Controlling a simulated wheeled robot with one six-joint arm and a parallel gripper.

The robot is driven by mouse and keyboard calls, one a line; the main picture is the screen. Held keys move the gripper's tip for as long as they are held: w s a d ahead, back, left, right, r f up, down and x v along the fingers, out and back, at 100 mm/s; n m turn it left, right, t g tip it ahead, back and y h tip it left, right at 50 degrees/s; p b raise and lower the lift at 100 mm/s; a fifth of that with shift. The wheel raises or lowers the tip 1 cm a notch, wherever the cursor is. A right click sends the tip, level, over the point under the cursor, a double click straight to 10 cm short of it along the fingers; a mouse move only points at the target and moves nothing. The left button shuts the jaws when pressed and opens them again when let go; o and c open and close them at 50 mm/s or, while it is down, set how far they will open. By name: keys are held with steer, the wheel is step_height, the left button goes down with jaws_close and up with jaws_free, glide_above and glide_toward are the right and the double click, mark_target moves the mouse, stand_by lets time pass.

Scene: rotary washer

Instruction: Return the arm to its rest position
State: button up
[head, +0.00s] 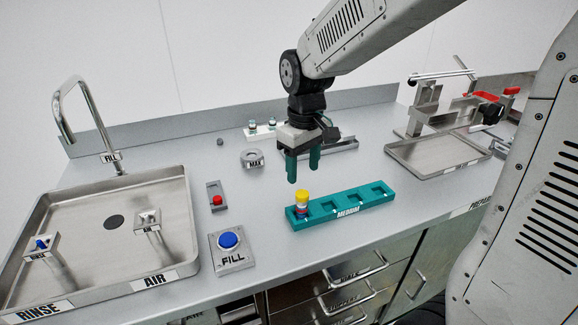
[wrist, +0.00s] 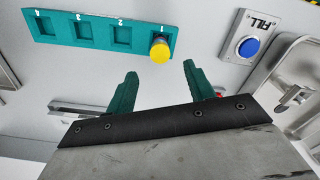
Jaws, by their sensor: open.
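My gripper (head: 303,166) hangs from my arm over the middle of the counter, pointing down. Its two green fingers are apart with nothing between them, as the wrist view also shows (wrist: 160,85). A yellow-capped vial (head: 302,202) stands upright in the end slot of the teal rack labelled MEDIUM (head: 372,199), just below and in front of the fingers. In the wrist view the yellow cap (wrist: 160,48) sits in slot 1 of the rack (wrist: 60,27), apart from the fingertips.
A blue FILL button (head: 229,240) and a small red-button block (head: 216,199) stand left of the rack. A sink (head: 180,215) with a tall tap fills the left side. A metal tray (head: 420,170) and a fixture with red parts are at right. Small vials (head: 262,128) stand behind the gripper.

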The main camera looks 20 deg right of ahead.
steer(key=shift+r, duration=0.15)
steer(key=s+d+r+m, duration=0.1)
steer(key=s+r+m, duration=0.1)
steer(key=s, duration=0.9)
steer(key=s+d+r+m+t, duration=0.1)
steer(key=s+r, duration=0.3)
steer(key=s, duration=0.7)
steer(key=shift+d+r+m, duration=0.2)
steer(key=shift+d+m, duration=0.35)
steer(key=shift+m, duration=0.15)
